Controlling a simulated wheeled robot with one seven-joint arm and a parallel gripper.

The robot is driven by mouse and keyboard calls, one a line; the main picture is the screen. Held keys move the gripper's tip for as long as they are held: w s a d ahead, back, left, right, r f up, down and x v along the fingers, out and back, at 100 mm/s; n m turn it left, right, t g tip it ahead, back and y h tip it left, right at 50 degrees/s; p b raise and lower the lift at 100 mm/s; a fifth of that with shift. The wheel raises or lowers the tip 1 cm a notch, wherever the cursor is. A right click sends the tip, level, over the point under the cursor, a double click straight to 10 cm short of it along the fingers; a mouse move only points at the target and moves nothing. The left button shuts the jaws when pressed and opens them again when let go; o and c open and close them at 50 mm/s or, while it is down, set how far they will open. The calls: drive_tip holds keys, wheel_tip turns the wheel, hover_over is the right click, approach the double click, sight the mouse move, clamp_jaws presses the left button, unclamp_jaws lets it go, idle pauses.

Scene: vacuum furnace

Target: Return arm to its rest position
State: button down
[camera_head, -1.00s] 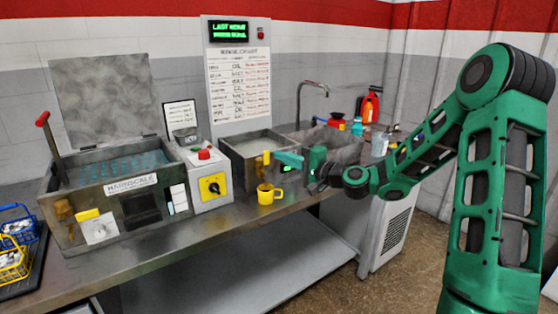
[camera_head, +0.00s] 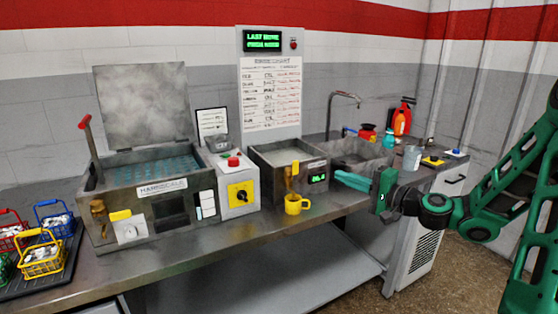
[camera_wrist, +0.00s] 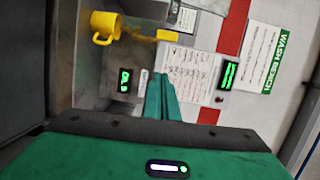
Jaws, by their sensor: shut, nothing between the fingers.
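My gripper (camera_head: 353,181) is shut and empty. In the head view it points left over the right part of the bench (camera_head: 270,230), in front of the right-hand basin (camera_head: 365,160). My green arm reaches in from the right edge. In the wrist view the closed green fingers (camera_wrist: 158,98) show at the middle, with nothing between them. A yellow mug (camera_head: 296,203) stands on the bench to the left of the fingers, apart from them. It also shows in the wrist view (camera_wrist: 105,27).
An open-lidded bath (camera_head: 155,205) and a grey box with a yellow switch plate (camera_head: 240,195) stand on the bench. A second basin (camera_head: 285,152) is behind the mug. Wire baskets (camera_head: 42,254) sit at the left. The floor (camera_head: 455,275) at the lower right is clear.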

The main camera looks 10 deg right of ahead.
drive_tip(key=s+a+f+n+g+h, duration=0.2)
drive_tip(key=s+f+n+g+h, duration=0.2)
drive_tip(key=s+f+n+g, duration=0.5)
drive_tip(key=s+d+r+m+g+h, duration=0.1)
drive_tip(key=s+d, duration=0.4)
drive_tip(key=s, duration=1)
drive_tip(key=s+d+r+m+g+h, duration=0.1)
drive_tip(key=s+d+m+g+h, duration=0.2)
drive_tip(key=s, duration=1.3)
drive_tip(key=d+g+h, duration=0.1)
drive_tip(key=d+g, duration=0.1)
drive_tip(key=d, duration=0.1)
drive_tip(key=shift+s+d, duration=0.15)
drive_tip(key=shift+d, duration=0.05)
drive_tip(key=shift+w+f+h, duration=0.25)
drive_tip(key=shift+w+h, duration=0.05)
drive_tip(key=shift+w, duration=0.35)
